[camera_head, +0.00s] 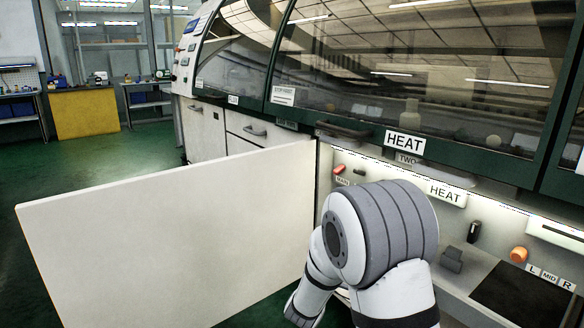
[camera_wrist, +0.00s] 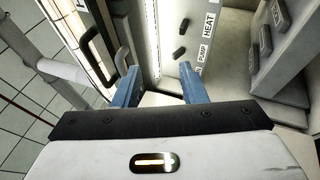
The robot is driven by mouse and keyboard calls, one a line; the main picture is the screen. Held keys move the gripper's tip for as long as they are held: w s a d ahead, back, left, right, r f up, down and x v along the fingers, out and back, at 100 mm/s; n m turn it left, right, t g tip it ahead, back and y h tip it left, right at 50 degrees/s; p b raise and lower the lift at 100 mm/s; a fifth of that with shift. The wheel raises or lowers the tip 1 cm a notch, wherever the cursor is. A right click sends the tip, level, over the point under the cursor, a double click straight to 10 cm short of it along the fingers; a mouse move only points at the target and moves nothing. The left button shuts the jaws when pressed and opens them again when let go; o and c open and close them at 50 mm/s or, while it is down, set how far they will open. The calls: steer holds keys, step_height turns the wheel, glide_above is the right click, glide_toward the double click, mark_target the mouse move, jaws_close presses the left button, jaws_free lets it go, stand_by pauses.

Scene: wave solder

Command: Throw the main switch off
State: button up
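The main switch (camera_head: 340,169) is a small red lever on the lit back panel of the open cabinet, above a label that reads MAIN. A black lever (camera_head: 359,171) sits just right of it. In the wrist view my gripper (camera_wrist: 160,88) is open, with two blue fingers spread and nothing between them. Beyond the fingers, the wrist view shows two black levers (camera_wrist: 184,28) and PUMP and HEAT labels on a pale panel. I cannot make out the red lever there. My arm covers part of the panel in the head view and hides my gripper.
A large white door (camera_head: 170,240) stands swung open left of the cabinet. A HEAT sign (camera_head: 405,144) hangs above the opening. An orange knob (camera_head: 519,254) and a dark pad (camera_head: 520,293) are at the right. Green floor (camera_head: 110,160) is clear at the left.

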steer(key=s+d+r+m+g+h+p, duration=0.2)
steer(key=s+d+r+m+g+p, duration=0.7)
steer(key=s+d+r+g+p, duration=0.85)
steer(key=s+a+r+m+t+y+p, duration=0.1)
steer(key=s+a+r+m+y+p, duration=0.3)
steer(key=s+a+r+y+p, duration=0.9)
step_height(320, 180, up, 2)
steer(key=a+y+p, duration=0.1)
steer(key=a+p, duration=0.1)
steer(key=p, duration=0.4)
steer(key=shift+s+a+t, duration=0.25)
steer(key=shift+a+t, duration=0.05)
steer(key=shift+t, duration=0.05)
